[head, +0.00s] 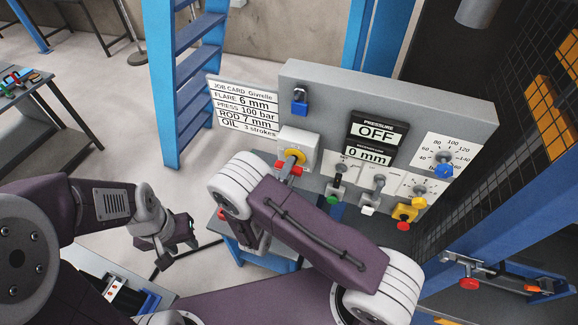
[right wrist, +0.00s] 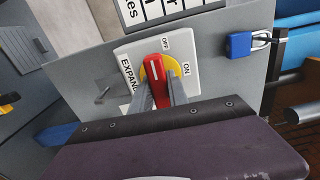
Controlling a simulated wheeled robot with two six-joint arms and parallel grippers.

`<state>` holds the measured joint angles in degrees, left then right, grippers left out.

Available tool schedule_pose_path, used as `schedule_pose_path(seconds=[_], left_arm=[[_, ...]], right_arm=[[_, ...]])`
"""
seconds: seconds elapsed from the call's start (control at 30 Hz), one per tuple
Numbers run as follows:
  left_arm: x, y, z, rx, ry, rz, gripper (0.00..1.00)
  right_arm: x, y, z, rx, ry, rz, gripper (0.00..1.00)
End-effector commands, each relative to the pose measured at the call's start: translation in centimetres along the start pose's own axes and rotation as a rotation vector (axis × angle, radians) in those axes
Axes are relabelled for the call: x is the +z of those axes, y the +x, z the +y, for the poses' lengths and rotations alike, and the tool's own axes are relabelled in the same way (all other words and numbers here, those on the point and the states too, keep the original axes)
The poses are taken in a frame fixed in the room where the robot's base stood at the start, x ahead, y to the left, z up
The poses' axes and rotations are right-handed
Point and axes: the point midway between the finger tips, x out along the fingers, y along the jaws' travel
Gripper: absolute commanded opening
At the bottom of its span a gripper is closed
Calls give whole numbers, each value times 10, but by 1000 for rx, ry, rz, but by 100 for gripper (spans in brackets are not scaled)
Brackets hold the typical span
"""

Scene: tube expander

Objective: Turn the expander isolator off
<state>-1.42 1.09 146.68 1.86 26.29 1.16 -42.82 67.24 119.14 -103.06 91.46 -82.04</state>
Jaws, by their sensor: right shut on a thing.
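The expander isolator is a red handle (head: 289,168) on a yellow disc (head: 294,156), set on a white plate on the grey panel. In the right wrist view the red handle (right wrist: 155,73) lies between the fingers of my right gripper (right wrist: 160,92), which is shut on it. The handle's white mark points up in that view, closer to the OFF label (right wrist: 166,43) than to the ON label (right wrist: 187,69). In the head view my right forearm hides most of that gripper. My left gripper (head: 188,228) hangs away from the panel; its fingers are too small to judge.
The panel (head: 310,82) also carries a blue padlock (head: 299,100), a display reading OFF (head: 375,131), levers and dials. A job card (head: 243,104) stands beside it. A blue ladder (head: 188,85) is behind, and a dark mesh guard (head: 520,115) is on the right.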

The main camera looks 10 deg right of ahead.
Motion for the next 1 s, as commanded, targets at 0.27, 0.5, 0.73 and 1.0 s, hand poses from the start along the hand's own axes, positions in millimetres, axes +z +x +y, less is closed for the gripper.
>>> schedule_pose_path(seconds=[0.27,0.5,0.73,1.0], left_arm=[[0,-1,0,0,0,0,36],[0,-1,0,0,0,0,36],[0,-1,0,0,0,0,36],[0,-1,0,0,0,0,36]], right_arm=[[0,0,1,2,-44,1,0],[0,0,1,2,-49,1,0],[0,0,1,2,-49,0,42],[0,0,1,1,-46,0,42]])
